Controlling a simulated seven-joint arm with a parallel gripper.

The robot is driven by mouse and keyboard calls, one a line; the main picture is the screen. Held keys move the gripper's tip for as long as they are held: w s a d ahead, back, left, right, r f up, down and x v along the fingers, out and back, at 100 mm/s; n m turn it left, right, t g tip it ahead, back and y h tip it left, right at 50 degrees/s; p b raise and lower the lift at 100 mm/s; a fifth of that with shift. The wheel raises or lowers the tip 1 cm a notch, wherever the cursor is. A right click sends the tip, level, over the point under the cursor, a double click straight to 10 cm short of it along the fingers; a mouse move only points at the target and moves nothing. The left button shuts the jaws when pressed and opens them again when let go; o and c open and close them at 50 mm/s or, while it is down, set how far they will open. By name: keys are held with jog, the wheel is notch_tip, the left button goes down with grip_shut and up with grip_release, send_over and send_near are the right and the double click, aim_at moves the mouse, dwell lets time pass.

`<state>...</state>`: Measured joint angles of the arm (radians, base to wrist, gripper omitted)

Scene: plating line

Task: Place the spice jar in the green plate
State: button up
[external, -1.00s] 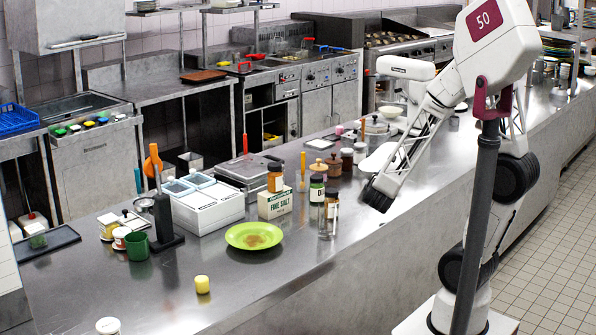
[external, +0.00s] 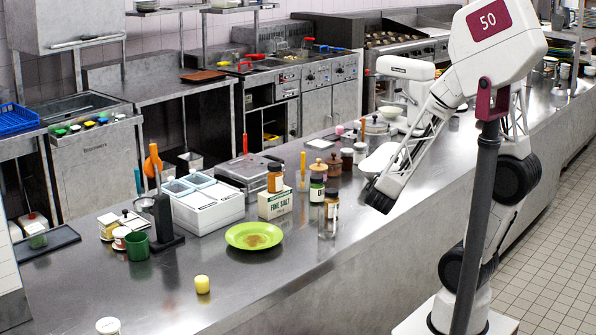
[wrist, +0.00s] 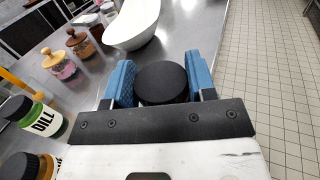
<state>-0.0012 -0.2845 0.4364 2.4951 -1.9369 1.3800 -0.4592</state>
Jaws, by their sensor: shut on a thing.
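My gripper (external: 378,197) is above the counter, to the right of the plate. In the wrist view its two blue fingers (wrist: 161,85) are shut on a round black-lidded thing (wrist: 161,80). Only the black top of it shows, so I cannot tell its label or contents. The green plate (external: 238,236) lies flat on the counter, with a brown patch in its middle. A dill jar (external: 317,190) with a black lid stands right of the plate; it also shows in the wrist view (wrist: 48,122). A brown-lidded jar (external: 329,220) stands closer to the plate.
Wooden-lidded jars (wrist: 60,66) and a white bowl-like dish (wrist: 133,25) are near my gripper.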

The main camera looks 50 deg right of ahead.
jog(key=shift+r, duration=0.1)
notch_tip(320, 180, up, 12)
jog(key=w+a+n+t+y, duration=0.2)
jog(key=w+a+t, duration=0.15)
jog(key=a, duration=0.65)
jog(key=w+a+n+t+y, duration=0.15)
jog(key=w+a, duration=0.25)
jog(key=a, duration=0.5)
jog(key=s+a+n+t+y, duration=0.1)
jog(key=a+n+t+y, duration=0.35)
jog(key=a, duration=1.65)
notch_tip(320, 180, down, 12)
jog(key=shift+r+g, duration=0.25)
jog(key=shift+g, duration=0.2)
jog(key=shift+w, duration=0.15)
jog(key=w+a, duration=0.3)
jog(key=w, duration=0.4)
jog(key=w+a+f, duration=0.1)
jog(key=w+a, duration=0.2)
jog(key=w, duration=0.4)
jog(key=shift+a+f, duration=0.2)
jog(key=shift+a, duration=0.15)
jog(key=shift+w, duration=0.1)
